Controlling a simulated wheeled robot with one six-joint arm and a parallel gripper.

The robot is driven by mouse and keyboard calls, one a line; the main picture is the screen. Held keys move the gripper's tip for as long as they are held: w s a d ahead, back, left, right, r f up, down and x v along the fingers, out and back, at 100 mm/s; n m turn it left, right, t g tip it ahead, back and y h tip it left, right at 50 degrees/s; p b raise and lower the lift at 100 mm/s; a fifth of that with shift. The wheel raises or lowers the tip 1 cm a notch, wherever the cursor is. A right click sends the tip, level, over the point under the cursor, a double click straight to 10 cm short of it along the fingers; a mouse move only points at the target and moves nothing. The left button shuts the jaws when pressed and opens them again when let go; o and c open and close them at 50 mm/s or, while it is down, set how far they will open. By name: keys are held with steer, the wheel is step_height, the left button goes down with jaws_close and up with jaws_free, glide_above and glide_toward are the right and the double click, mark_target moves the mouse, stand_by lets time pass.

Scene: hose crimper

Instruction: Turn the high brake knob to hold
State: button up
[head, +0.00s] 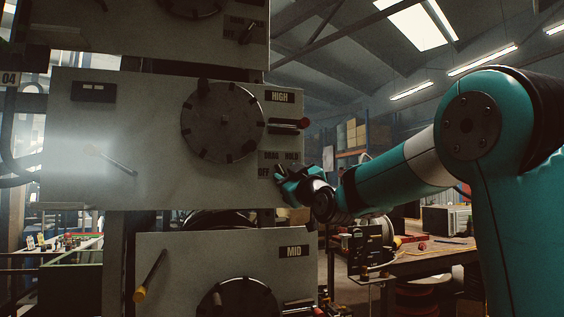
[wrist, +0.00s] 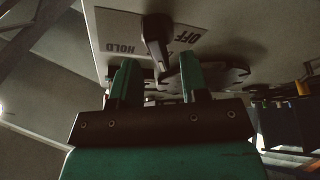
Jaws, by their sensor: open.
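The high panel (head: 130,150) carries a sign reading HIGH. Below it is a plate (head: 285,156) lettered DRAG, HOLD and OFF. The high brake knob (head: 290,170), small and dark, sits on this plate, partly behind my gripper (head: 288,188) in the head view. In the wrist view the black knob (wrist: 154,35) lies between the OFF and HOLD lettering, its bar pointing down the picture. My gripper (wrist: 156,68) is open, its two green fingers either side of the knob's lower end in the picture. I cannot tell whether they touch it.
A large dark disc (head: 222,121) and a red-tipped lever (head: 289,123) are close to the knob on the same panel. The MID panel (head: 190,260) is below, with a yellow-ended lever (head: 150,277). A workbench (head: 420,262) stands at the right.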

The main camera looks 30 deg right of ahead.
mark_target(284, 174)
steer(key=shift+p+x, duration=0.5)
steer(key=shift+x, duration=1.15)
steer(key=shift+c, duration=0.2)
steer(key=c, duration=0.6)
steer(key=shift+o, duration=0.2)
